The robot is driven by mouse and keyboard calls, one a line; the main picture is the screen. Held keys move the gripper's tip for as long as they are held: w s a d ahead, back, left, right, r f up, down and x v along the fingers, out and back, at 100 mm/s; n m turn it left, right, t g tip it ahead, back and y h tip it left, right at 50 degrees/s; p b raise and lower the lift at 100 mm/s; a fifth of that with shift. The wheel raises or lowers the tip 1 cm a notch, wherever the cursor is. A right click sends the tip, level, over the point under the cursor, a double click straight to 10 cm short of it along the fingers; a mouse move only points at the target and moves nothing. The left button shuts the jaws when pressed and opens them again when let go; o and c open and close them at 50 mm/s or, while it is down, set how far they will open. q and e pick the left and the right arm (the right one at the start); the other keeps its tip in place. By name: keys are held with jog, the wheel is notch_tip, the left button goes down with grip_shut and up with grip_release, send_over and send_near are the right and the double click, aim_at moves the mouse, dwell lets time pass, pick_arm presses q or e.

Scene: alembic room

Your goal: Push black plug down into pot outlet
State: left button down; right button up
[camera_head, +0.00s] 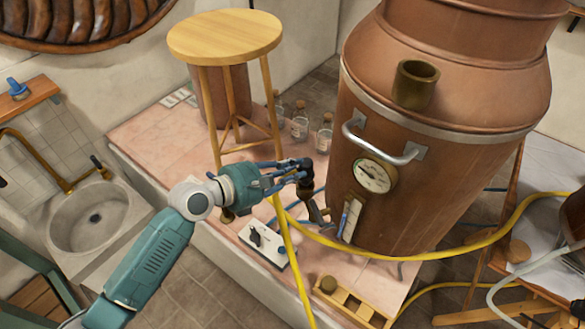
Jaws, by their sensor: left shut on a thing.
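The large copper pot (455,190) stands on the pink tiled platform, with a round gauge (373,175) and a metal handle on its front. My left gripper (304,172) is just left of the pot, below handle height. It is shut on a dark piece, which looks like the black plug (306,191). A short dark pipe (316,212), apparently the pot outlet, is right below the plug at the pot's lower left. I cannot tell how far the plug sits in it. My right gripper is not in view.
A wooden stool (225,38) stands behind my left arm. Glass bottles (299,122) stand behind the gripper. A yellow hose (440,254) crosses in front of the pot. A white switch box (268,241) and a wooden rack (352,305) are in front. A sink (90,218) is at left.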

pick_arm(q)
jog(key=shift+f+b, duration=0.3)
jog(key=shift+f, duration=0.8)
dwell(1.4)
jog(key=shift+f, duration=0.4)
dwell(0.9)
jog(key=shift+f+p, duration=0.1)
jog(key=shift+p, duration=0.3)
dwell(0.5)
jog(key=shift+f, duration=0.2)
dwell(0.6)
jog(key=c, duration=1.6)
grip_release()
jog(key=shift+o, duration=0.2)
